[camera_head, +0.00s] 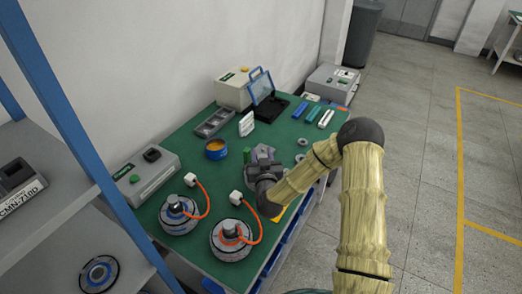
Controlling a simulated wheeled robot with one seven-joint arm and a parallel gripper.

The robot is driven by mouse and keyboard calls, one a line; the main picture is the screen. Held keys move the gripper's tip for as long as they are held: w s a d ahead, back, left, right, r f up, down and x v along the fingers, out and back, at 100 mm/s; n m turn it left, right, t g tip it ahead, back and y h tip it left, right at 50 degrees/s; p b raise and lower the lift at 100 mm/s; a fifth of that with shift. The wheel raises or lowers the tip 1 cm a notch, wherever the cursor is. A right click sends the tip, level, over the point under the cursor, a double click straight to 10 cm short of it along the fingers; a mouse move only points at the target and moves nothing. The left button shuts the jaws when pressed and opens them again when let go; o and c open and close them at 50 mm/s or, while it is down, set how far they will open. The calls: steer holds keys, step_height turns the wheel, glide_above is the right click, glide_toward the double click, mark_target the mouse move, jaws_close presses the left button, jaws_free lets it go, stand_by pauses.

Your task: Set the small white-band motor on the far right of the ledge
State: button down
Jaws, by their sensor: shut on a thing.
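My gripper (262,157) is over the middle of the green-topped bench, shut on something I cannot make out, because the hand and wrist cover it. A motor with a blue-and-pale rim (178,215) sits at the bench's front left, with an orange cable to a white plug. A motor with a dark-and-pale rim and reddish top (233,240) sits to its right, also with an orange cable. Another round motor with a blue-and-pale rim (100,273) lies on the grey shelf at lower left. I cannot tell which motor is the small white-band one, or which surface is the ledge.
Blue rack posts (70,130) stand at left. Floor is clear at right.

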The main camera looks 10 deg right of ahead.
steer(key=shift+w+r, duration=0.15)
steer(key=shift+w, duration=0.05)
steer(key=shift+s+d+f, duration=0.15)
steer(key=shift+d+f, duration=0.15)
steer(key=shift+f, duration=0.1)
steer(key=f, duration=0.1)
steer(key=a+f, duration=0.1)
steer(key=f, duration=0.1)
steer(key=shift+s+d+f, duration=0.1)
steer(key=shift+d, duration=0.05)
steer(key=shift+f, duration=0.1)
steer(key=c, duration=0.9)
jaws_free()
steer(key=shift+f, duration=0.15)
